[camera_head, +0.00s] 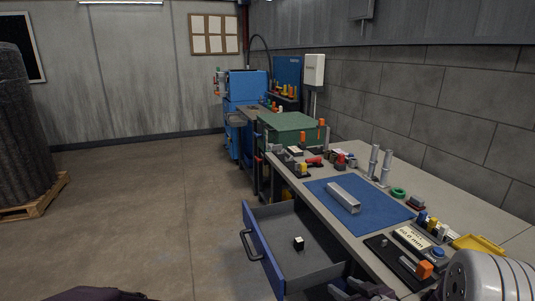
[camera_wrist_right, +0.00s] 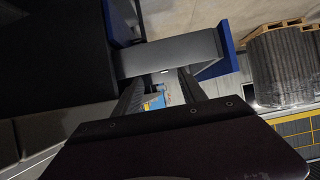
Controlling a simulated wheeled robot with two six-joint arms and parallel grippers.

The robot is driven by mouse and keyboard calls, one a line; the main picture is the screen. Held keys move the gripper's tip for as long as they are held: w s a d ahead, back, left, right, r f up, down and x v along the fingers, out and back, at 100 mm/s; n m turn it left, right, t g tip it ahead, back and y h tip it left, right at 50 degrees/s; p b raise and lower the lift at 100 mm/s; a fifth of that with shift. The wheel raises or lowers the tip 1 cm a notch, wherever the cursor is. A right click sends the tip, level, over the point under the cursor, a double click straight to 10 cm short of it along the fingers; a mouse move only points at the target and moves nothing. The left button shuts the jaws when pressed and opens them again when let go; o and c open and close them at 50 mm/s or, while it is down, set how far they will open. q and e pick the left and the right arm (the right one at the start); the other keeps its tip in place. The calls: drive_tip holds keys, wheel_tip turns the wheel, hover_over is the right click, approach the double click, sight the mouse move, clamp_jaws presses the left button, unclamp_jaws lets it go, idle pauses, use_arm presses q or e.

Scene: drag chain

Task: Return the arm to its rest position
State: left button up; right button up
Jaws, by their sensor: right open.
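My right gripper (camera_head: 362,290) shows at the bottom edge of the head view, beside the near side of the open drawer. Part of it is cut off by the frame. In the right wrist view its two dark fingers (camera_wrist_right: 162,84) stand apart with nothing between them. A white rounded part of my right arm (camera_head: 487,276) fills the lower right corner of the head view. My left gripper is not in view.
A blue-fronted drawer (camera_head: 262,255) stands open under the workbench, with a small black-and-white block (camera_head: 298,243) inside. On the bench, a metal channel (camera_head: 343,197) lies on a blue mat (camera_head: 385,212). Open floor (camera_head: 150,215) lies to the left.

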drive_tip(key=w+a+r+n, duration=0.1)
drive_tip(key=a+r, duration=0.3)
drive_tip(key=a, duration=0.3)
drive_tip(key=s+d+f+m+g+h, duration=0.25)
drive_tip(key=s+f+g, duration=0.25)
drive_tip(key=s, duration=0.5)
drive_tip(key=s+d+f+m+g+h, duration=0.1)
drive_tip(key=s+f+m+g+h, duration=0.15)
drive_tip(key=s+f+g, duration=0.45)
use_arm(q)
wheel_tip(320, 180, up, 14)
drive_tip(key=p, duration=1.4)
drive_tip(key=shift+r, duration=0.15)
use_arm(e)
wheel_tip(320, 180, up, 16)
drive_tip(key=s+t+y, duration=0.1)
drive_tip(key=shift+s+r+t, duration=0.2)
drive_tip(key=shift+s+t, duration=0.2)
